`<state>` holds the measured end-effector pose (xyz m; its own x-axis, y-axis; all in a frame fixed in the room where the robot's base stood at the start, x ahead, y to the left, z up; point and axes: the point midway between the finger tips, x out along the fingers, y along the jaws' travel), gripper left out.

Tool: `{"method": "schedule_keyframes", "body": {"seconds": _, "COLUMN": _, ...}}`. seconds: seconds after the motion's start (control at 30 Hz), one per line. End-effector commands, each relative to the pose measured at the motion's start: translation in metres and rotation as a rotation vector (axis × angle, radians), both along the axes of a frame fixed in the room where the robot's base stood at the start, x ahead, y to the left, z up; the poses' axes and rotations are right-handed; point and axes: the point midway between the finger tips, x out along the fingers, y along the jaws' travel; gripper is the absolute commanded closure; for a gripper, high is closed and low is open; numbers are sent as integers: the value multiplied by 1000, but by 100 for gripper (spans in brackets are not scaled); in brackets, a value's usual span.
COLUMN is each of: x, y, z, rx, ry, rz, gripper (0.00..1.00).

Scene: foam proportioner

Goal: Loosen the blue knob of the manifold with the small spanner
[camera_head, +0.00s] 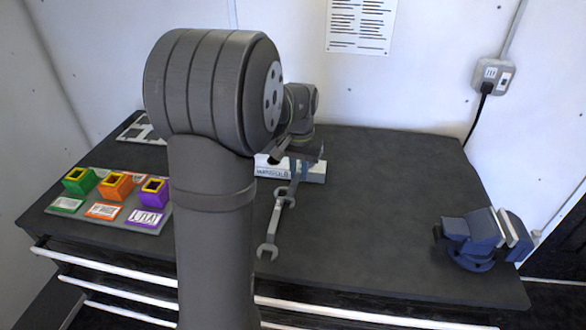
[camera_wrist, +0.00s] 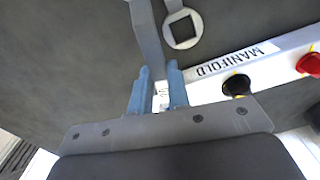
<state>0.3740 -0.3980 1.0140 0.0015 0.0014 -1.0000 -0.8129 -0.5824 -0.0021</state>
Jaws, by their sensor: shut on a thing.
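My gripper (camera_head: 298,165) is shut on a grey spanner (camera_wrist: 147,35), whose shank runs up between the blue fingers (camera_wrist: 157,85) and out of the wrist view's top edge. Whether it is the small one I cannot tell. A second grey spanner (camera_head: 273,225) lies on the bench, its open end towards the front; a ring end (camera_wrist: 182,28) shows beside the held shank in the wrist view. The white manifold (camera_head: 313,174) is just behind and partly hidden by my gripper. The wrist view shows its label, a black knob (camera_wrist: 236,85) and a red knob (camera_wrist: 310,64). I cannot make out the blue knob.
A tray (camera_head: 154,226) with green, orange and purple square holders (camera_head: 115,186) is at the left. A blue vice (camera_head: 475,238) stands at the right front corner. A light plate (camera_head: 140,131) lies at the back left. The bench between manifold and vice is clear.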

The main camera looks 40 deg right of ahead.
Motion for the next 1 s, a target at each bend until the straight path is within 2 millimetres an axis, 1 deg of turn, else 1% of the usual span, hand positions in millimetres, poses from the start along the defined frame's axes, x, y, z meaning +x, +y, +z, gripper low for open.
{"method": "schedule_keyframes", "body": {"seconds": 0.33, "x": -16, "y": -15, "z": 1, "rx": -1, "ry": -1, "rz": 255, "gripper": 100}}
{"method": "schedule_keyframes", "body": {"seconds": 0.77, "x": -28, "y": -37, "z": 1, "rx": -3, "ry": -2, "rz": 578, "gripper": 100}}
{"method": "schedule_keyframes", "body": {"seconds": 1.0, "x": -27, "y": -35, "z": 1, "rx": -2, "ry": -2, "rz": 555, "gripper": 100}}
